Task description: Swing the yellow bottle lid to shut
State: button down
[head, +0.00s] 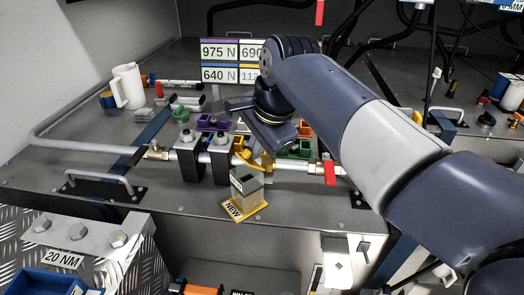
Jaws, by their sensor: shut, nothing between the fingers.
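My gripper (262,160) hangs at the end of my bent arm, over the pipe near the front of the metal deck. Its jaws are shut and empty, and yellow parts show around them. Just below and in front of it stands a small grey-olive box-like container (246,181) with a dark opening at its top. A yellow plate marked NEW (247,212) lies at its foot, by the deck's front edge. I cannot tell for certain which yellow part is the bottle lid. The gripper appears close above the container; contact cannot be made out.
A grey pipe (92,146) runs across the deck through dark clamp blocks (188,160) to a red-handled valve (329,172). Small coloured bins (213,122) stand behind. A white jug (128,87) stands at the left.

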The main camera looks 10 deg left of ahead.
aim_at(245, 155)
jog(key=shift+s+a, duration=0.1)
jog(key=shift+s+a+f, duration=0.1)
jog(key=shift+s+a, duration=0.2)
jog(key=shift+s+a+f, duration=0.1)
jog(key=shift+s, duration=0.05)
jog(key=shift+s+a+f, duration=0.15)
jog(key=shift+s+a, duration=0.1)
jog(key=shift+s, duration=0.05)
dwell(0.3)
jog(key=shift+s+a+f, duration=0.1)
dwell(0.3)
jog(key=shift+s+a, duration=0.1)
jog(key=shift+r+p, duration=2.75)
jog(key=shift+r, duration=0.25)
jog(key=shift+f, duration=0.15)
